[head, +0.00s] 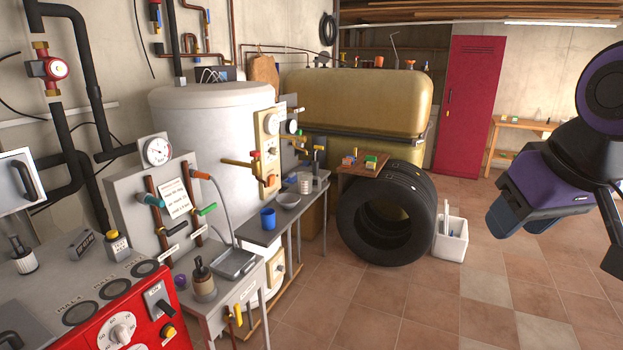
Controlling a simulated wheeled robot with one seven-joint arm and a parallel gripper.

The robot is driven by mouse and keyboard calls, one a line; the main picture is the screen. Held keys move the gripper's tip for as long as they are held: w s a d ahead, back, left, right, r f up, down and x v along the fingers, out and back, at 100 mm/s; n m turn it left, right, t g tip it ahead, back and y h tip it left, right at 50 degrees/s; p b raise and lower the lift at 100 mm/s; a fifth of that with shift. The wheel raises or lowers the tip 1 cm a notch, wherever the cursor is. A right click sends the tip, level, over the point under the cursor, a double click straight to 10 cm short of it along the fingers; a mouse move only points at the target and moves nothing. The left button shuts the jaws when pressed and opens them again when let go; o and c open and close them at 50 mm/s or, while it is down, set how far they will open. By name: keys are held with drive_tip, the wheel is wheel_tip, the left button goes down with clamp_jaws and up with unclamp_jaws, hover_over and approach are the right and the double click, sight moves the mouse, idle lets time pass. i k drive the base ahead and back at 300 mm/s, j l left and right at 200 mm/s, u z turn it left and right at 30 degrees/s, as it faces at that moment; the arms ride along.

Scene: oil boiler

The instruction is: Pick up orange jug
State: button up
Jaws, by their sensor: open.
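I cannot clearly make out an orange jug in the head view. A small orange object (379,62) stands on top of the large yellow tank at the back; it is too small to tell what it is. My gripper (519,222) hangs at the right of the view, pointing down and left. It is open, with nothing seen between its fingers. It is in the air over the tiled floor, well apart from the tank and tables.
A blue mug (268,218) and a grey bowl (288,201) stand on a dark table. Black tyres (378,232) and a white bin (451,240) stand on the floor. A red control panel (140,300) fills the lower left. The floor (480,310) at lower right is clear.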

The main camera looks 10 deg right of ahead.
sight(379, 61)
drive_tip(key=i+l+z, duration=0.35)
drive_tip(key=z, duration=0.15)
drive_tip(key=i+l+z, duration=0.5)
drive_tip(key=i+z, duration=0.55)
drive_tip(key=i, duration=3.45)
drive_tip(key=i+l+u, duration=0.15)
drive_tip(key=i, duration=0.4)
drive_tip(key=i+l+u, duration=0.1)
drive_tip(key=i, duration=0.4)
drive_tip(key=i+l+u, duration=0.15)
drive_tip(key=i, duration=0.35)
drive_tip(key=i+l+u, duration=0.2)
drive_tip(key=i+u, duration=0.15)
drive_tip(key=u, duration=0.15)
drive_tip(key=i+l+u, duration=0.65)
drive_tip(key=u, duration=0.3)
drive_tip(key=i+l+u, duration=0.15)
drive_tip(key=l+u, duration=0.3)
drive_tip(key=l, duration=0.15)
drive_tip(key=i+l+u, duration=0.1)
drive_tip(key=l+u, duration=0.2)
drive_tip(key=l, duration=0.25)
drive_tip(key=l+u, duration=0.3)
drive_tip(key=l, duration=0.25)
